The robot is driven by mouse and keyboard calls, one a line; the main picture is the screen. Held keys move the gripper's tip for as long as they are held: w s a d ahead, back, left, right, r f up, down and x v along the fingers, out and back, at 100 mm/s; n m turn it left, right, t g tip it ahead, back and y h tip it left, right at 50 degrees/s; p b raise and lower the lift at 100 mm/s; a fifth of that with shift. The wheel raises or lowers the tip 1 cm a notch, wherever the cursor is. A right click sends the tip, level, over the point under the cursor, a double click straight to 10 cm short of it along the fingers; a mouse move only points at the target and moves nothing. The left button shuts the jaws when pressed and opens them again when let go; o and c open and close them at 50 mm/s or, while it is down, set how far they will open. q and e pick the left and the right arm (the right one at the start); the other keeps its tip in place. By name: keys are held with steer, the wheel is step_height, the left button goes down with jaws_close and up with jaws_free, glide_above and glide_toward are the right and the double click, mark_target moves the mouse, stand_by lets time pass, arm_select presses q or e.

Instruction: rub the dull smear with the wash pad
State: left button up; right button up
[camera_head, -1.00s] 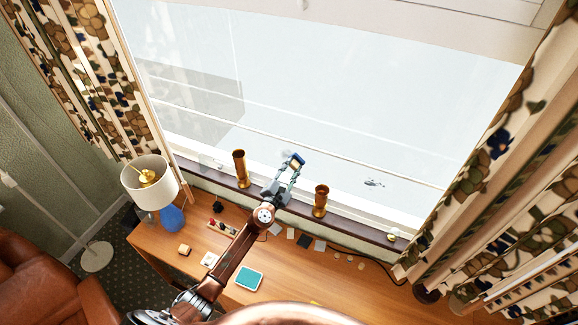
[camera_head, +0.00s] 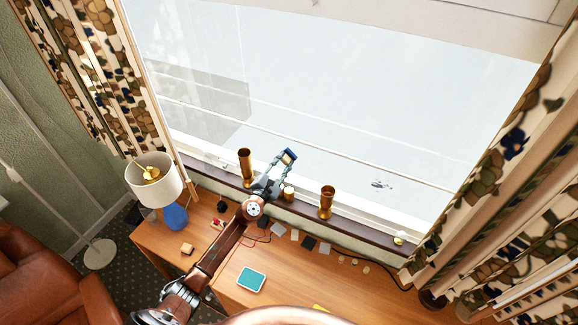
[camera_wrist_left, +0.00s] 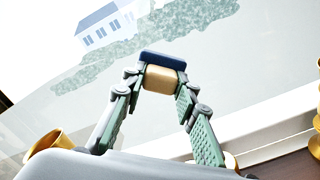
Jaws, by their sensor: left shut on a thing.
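My left gripper (camera_head: 286,158) is shut on the wash pad (camera_head: 289,155), a small block with a dark blue face and a tan body. In the left wrist view the pad (camera_wrist_left: 162,72) sits between the two green-grey fingers (camera_wrist_left: 163,88), its blue side toward the window. The pad is in front of the lower window glass (camera_head: 330,110); I cannot tell whether it touches. A grey, dull mark (camera_head: 381,184) shows low on the glass, right of the pad and apart from it. No smear is clear in the left wrist view. My right gripper is out of view.
Two tall brass vases (camera_head: 245,167) (camera_head: 326,202) stand on the sill, either side of my left arm, with a small gold pot (camera_head: 289,193) between them. A lamp (camera_head: 154,180) stands left. Several small items and a teal pad (camera_head: 251,280) lie on the desk (camera_head: 200,262).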

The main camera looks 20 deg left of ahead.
arm_select(q)
steer(key=shift+a, duration=0.7)
steer(key=shift+s+a+p, duration=0.15)
steer(key=shift+s+p, duration=0.2)
steer(key=shift+s, duration=1.2)
steer(key=shift+s+a, duration=0.1)
steer(key=shift+s, duration=1.35)
steer(key=s, duration=0.3)
steer(key=shift+a+p, duration=0.1)
steer(key=shift+p, duration=0.3)
